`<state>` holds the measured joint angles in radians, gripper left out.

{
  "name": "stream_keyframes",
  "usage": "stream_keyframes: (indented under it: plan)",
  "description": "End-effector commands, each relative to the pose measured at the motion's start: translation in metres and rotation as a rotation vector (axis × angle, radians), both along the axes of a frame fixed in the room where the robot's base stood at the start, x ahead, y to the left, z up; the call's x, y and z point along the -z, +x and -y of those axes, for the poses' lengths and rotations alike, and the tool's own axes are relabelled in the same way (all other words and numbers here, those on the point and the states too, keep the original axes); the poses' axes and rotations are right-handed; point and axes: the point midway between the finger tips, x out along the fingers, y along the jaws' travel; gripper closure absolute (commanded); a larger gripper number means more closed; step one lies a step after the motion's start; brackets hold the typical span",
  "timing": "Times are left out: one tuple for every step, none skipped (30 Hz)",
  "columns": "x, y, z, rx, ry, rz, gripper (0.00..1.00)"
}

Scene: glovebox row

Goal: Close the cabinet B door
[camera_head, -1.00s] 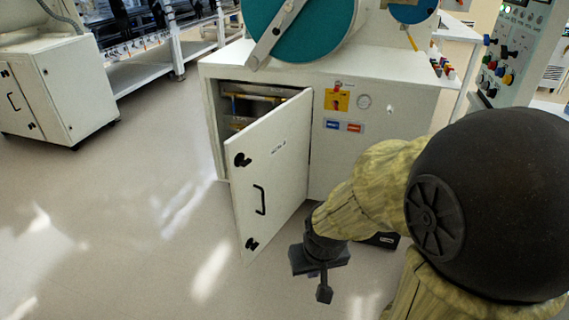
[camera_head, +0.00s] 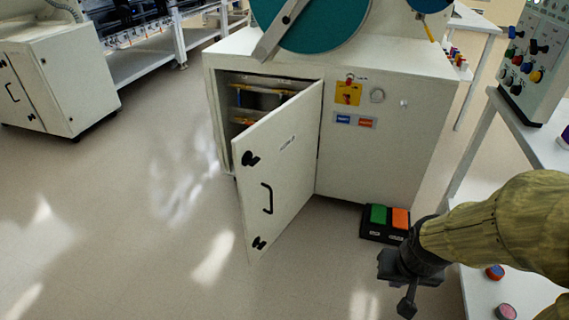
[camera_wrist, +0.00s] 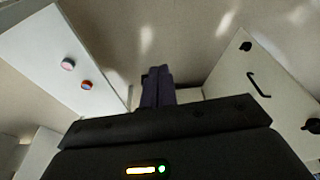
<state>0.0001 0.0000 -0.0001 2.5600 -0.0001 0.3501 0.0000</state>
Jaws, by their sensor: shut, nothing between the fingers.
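The cabinet door (camera_head: 285,165) stands open, swung out toward the camera from its hinge side at the right of the opening. It is white, with a black bar handle (camera_head: 267,198) and two black latch knobs. Its label is too small to read surely. The cabinet opening (camera_head: 235,105) shows shelves with yellow edges. The door also shows at the right of the wrist view (camera_wrist: 265,75). My gripper (camera_head: 405,308) is to the right of the door, apart from it, pointing down. Its fingers (camera_wrist: 158,75) are together and empty.
A black foot pedal box (camera_head: 372,237) with green and orange pedals lies on the floor by the cabinet's front right. A white table (camera_head: 475,295) with round buttons stands close to my arm at right. Floor left of the door is clear.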

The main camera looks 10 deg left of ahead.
Motion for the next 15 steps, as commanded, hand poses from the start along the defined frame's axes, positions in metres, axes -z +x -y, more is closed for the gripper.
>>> stream_keyframes:
  plan:
    - [0.0,0.0,-0.0001,0.0,0.0,0.0,1.0]
    - [0.0,0.0,-0.0001,0.0,0.0,0.0,1.0]
    - [0.0,0.0,-0.0001,0.0,0.0,0.0,1.0]
    - [0.0,0.0,-0.0001,0.0,0.0,0.0,1.0]
    - [0.0,0.0,-0.0001,0.0,0.0,0.0,1.0]
    - [0.0,0.0,-0.0001,0.0,0.0,0.0,1.0]
    - [0.0,0.0,-0.0001,0.0,0.0,0.0,1.0]
    - [0.0,0.0,-0.0001,0.0,0.0,0.0,1.0]
    - [0.0,0.0,-0.0001,0.0,0.0,0.0,1.0]
    - [0.0,0.0,-0.0001,0.0,0.0,0.0,1.0]
    - [0.0,0.0,-0.0001,0.0,0.0,0.0,1.0]
    - [0.0,0.0,-0.0001,0.0,0.0,0.0,1.0]
    - [0.0,0.0002,-0.0001,0.0,0.0,0.0,1.0]
    - [-0.0002,0.0009,-0.0001,0.001,0.0,0.002,1.0]
    - [-0.0004,0.0035,0.0001,0.003,-0.001,0.008,1.0]
